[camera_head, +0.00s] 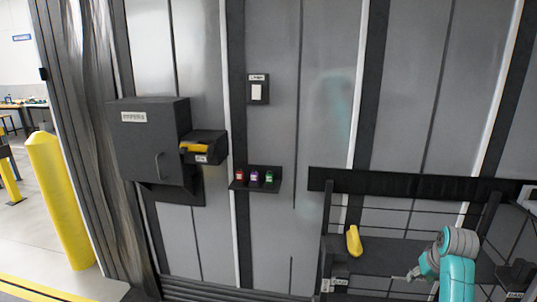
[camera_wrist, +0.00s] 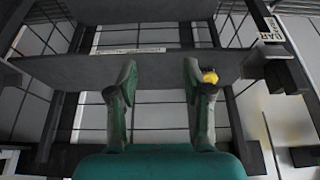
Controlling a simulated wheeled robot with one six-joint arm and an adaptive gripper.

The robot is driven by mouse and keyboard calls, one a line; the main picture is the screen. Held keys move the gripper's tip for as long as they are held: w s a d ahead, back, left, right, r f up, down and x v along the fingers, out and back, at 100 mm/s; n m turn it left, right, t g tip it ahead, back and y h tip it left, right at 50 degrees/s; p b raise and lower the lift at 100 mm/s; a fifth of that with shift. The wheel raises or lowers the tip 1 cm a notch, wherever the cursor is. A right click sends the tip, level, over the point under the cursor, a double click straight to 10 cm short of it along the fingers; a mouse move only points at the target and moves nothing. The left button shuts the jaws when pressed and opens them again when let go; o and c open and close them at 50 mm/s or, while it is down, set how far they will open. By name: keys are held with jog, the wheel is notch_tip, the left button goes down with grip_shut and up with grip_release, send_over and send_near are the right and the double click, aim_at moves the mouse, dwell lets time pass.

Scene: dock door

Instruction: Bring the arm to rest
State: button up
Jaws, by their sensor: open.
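My gripper (camera_head: 402,277) is at the lower right in the head view, at the end of my teal arm, in front of a dark rack. In the wrist view my gripper (camera_wrist: 158,78) has its two fingers spread apart with nothing between them. A dark shelf and wire mesh show beyond the fingers. A yellow object (camera_head: 353,241) is on the rack, up and left of my gripper in the head view. A small yellow piece (camera_wrist: 210,76) shows by the right finger in the wrist view; I cannot tell if it is the same object.
The dark rack (camera_head: 400,183) stands against the grey panelled wall. A dark box (camera_head: 150,140) with a yellow-handled unit (camera_head: 205,147) beside it hangs on the wall. A small ledge (camera_head: 262,186) holds red, purple and green items. A yellow bollard (camera_head: 60,200) stands at left.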

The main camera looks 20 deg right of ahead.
jog(key=s+a+f+n+t, duration=0.1)
jog(key=a+f+t, duration=0.1)
jog(key=a+f, duration=1.45)
jog(key=s+a+f+n+t, duration=0.1)
jog(key=s+a+f, duration=0.1)
jog(key=s+a, duration=0.35)
jog(key=s+a+f+n+t, duration=0.1)
jog(key=s+a+f+t, duration=0.15)
jog(key=a, duration=0.65)
jog(key=s+a+r+n+t, duration=0.15)
jog(key=s+a+r, duration=0.25)
jog(key=s+a, duration=0.8)
jog(key=s+a+r+n+t+y, duration=0.1)
jog(key=s+a+r+t, duration=0.1)
jog(key=s+r, duration=0.5)
jog(key=s+a+r+t+y, duration=0.1)
jog(key=s+r, duration=0.6)
jog(key=s, duration=0.1)
jog(key=shift+a+r+n+t, duration=0.25)
jog(key=shift+a+n+t, duration=0.1)
jog(key=shift+a+t, duration=0.05)
jog(key=shift+s, duration=0.1)
